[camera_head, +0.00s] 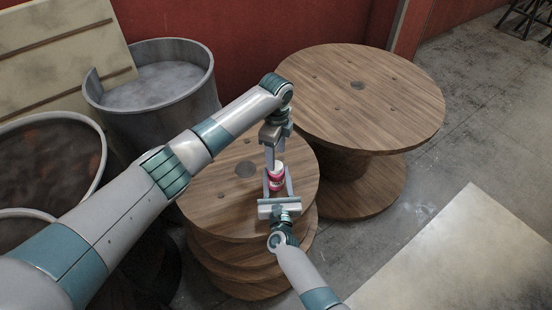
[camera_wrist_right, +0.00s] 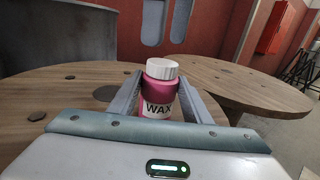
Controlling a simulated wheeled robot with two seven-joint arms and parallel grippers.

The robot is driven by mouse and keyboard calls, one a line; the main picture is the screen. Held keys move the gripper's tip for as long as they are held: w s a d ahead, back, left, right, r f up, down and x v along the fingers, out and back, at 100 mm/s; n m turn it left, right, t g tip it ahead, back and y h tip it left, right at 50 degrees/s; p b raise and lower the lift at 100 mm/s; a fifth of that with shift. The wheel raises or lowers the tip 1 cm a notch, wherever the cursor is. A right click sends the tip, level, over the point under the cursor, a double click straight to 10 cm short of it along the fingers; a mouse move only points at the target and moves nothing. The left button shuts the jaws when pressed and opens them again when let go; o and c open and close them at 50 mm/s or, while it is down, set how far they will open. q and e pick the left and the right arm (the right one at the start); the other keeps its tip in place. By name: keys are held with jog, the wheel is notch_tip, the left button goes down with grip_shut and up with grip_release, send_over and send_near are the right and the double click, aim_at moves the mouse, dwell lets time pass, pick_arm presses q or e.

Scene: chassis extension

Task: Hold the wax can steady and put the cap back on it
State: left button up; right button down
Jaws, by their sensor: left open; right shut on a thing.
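The wax can (camera_head: 276,183) is pink with a white label and stands upright on the front wooden spool. In the right wrist view the can (camera_wrist_right: 158,97) shows the word WAX. The white cap (camera_wrist_right: 162,69) sits level on top of the can; whether it is fully seated I cannot tell. My right gripper (camera_head: 277,185) is shut on the can, one finger on each side. My left gripper (camera_head: 271,161) points down just above the cap, open; its two fingers (camera_wrist_right: 168,42) hang apart over the cap in the right wrist view.
The front spool top (camera_head: 215,195) is otherwise clear. A larger wooden spool (camera_head: 360,100) stands behind right. Grey metal drums (camera_head: 150,115) stand at the left, a red wall behind. A pale panel (camera_head: 460,260) lies at the lower right.

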aim_at(276, 176)
pick_arm(q)
jog(key=shift+r, duration=0.15)
jog(key=shift+c, duration=0.4)
jog(key=n, duration=0.2)
jog(key=r+n, duration=0.1)
jog(key=n, duration=0.1)
jog(key=shift+d+n, duration=0.2)
jog(key=shift+n, duration=0.1)
jog(key=n, duration=0.3)
jog(key=r+n, duration=0.1)
jog(key=n, duration=0.6)
jog(key=shift+r+n, duration=0.4)
jog(key=n, duration=0.5)
jog(key=shift+a+r, duration=0.2)
jog(key=shift+r, duration=0.15)
jog(key=shift+f, duration=4)
